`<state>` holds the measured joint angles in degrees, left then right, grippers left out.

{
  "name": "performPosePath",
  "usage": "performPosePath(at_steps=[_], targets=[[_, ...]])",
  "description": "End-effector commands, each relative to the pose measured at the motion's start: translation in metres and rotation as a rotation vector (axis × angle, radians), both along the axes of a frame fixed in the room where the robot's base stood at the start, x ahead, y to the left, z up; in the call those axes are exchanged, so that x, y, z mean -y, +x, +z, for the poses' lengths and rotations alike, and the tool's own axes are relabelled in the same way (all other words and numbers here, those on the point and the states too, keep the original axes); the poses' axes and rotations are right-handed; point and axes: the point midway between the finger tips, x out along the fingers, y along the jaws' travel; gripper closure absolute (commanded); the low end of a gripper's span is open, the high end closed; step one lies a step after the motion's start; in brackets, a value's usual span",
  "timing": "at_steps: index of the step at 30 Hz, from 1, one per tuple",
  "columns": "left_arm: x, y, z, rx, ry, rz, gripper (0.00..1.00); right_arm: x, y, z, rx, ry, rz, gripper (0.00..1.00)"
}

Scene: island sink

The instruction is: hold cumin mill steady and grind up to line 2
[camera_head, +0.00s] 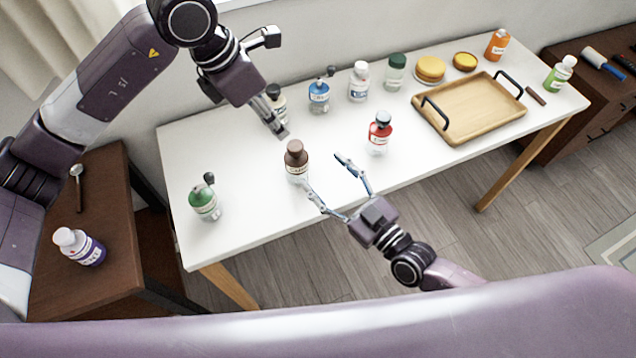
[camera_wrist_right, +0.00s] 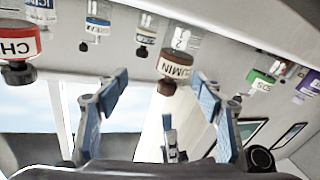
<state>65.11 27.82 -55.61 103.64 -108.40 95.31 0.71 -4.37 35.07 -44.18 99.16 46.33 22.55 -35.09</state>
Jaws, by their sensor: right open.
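The cumin mill (camera_head: 296,162) stands upright on the white table, with a brown top and a white label. In the right wrist view the picture is upside down, and the mill's label reads CUMIN (camera_wrist_right: 176,68); a clear part with small marks shows beside the label. My right gripper (camera_head: 325,172) is open and empty, to the right of the mill, its fingers spread toward it without touching. My left gripper (camera_head: 282,131) is above and just left of the mill's top, pointing down, apart from it. Its finger gap is not clear.
A blue mill (camera_head: 319,96) and several bottles line the back. A wooden tray (camera_head: 470,112) lies right. Clear table surrounds the cumin mill.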

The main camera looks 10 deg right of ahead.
Motion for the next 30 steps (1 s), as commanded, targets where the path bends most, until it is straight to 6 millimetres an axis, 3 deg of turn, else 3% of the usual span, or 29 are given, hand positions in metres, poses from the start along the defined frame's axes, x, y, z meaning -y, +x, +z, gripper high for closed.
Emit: performPosePath(at_steps=[8, 21, 30], targets=[[0.0, 0.0, 0.0, 0.0, 0.0, 0.0, 0.71, -0.022, -0.013, -0.011, -0.145, 0.156, -0.041, 0.38], [0.0, 0.0, 0.0, 0.0, 0.0, 0.0, 0.71, -0.054, 0.037, -0.011, -0.148, 0.159, -0.041, 0.38], [0.0, 0.0, 0.0, 0.0, 0.0, 0.0, 0.71, -0.063, 0.05, -0.011, -0.149, 0.158, -0.04, 0.38]])
